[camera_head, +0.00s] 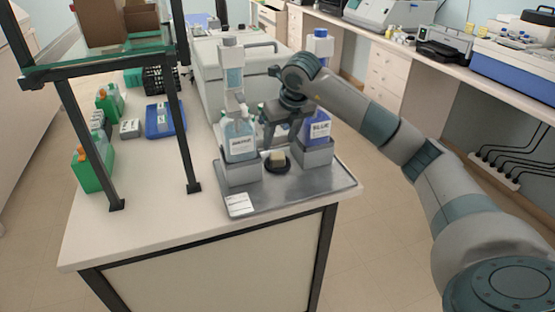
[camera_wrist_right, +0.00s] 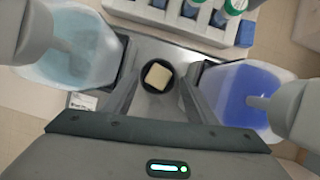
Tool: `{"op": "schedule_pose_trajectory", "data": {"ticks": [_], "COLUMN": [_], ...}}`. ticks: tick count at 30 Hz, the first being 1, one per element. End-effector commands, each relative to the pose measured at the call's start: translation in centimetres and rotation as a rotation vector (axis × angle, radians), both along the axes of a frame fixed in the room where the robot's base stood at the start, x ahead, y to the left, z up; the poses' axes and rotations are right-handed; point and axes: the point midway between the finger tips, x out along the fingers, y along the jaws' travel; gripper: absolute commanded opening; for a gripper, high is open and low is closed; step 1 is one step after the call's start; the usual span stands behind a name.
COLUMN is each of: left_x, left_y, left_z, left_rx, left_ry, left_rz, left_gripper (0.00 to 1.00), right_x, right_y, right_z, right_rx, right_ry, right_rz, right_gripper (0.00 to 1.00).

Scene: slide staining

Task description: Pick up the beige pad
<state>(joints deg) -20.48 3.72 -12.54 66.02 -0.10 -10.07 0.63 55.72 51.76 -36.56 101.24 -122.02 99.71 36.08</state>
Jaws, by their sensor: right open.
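The beige pad (camera_head: 278,155) sits on a small round black holder (camera_head: 284,166) on the metal tray, between two bottles. In the right wrist view the pad (camera_wrist_right: 157,76) lies in the black holder (camera_wrist_right: 146,83), between my fingers. My right gripper (camera_head: 281,141) is open above the pad, pointing down, and its fingers do not touch it. In the right wrist view its fingers (camera_wrist_right: 158,95) stand apart on either side. My left gripper is not in view.
A light-blue bottle (camera_head: 240,140) stands close on the left and a bottle marked BLUE (camera_head: 318,130) close on the right. The tray (camera_head: 300,188) holds a white label card (camera_head: 239,204). A black frame (camera_head: 187,150), blue tray (camera_head: 158,131) and green bottles (camera_head: 91,170) stand left.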

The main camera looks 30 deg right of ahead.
Motion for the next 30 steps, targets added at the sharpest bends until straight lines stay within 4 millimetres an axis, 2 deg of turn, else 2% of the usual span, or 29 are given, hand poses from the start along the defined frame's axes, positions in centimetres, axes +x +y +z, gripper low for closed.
{"op": "schedule_pose_trajectory", "data": {"ticks": [7, 14, 19, 30], "left_x": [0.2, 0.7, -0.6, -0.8], "left_y": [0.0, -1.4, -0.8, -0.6], "left_z": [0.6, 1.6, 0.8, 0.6], "left_rx": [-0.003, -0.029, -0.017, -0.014], "left_ry": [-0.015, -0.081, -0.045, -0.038], "left_rz": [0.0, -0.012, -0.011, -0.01], "left_gripper": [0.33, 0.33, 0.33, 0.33], "right_x": [0.0, -0.1, 0.6, 0.8], "right_y": [0.0, 0.1, 0.0, 0.0], "right_z": [-0.7, -3.3, -4.9, -5.3], "right_rx": [0.0, 0.0, 0.0, 0.0], "right_ry": [0.002, 0.004, 0.001, 0.0], "right_rz": [0.0, 0.001, 0.0, 0.0], "right_gripper": [0.52, 0.52, 0.52, 0.52]}}
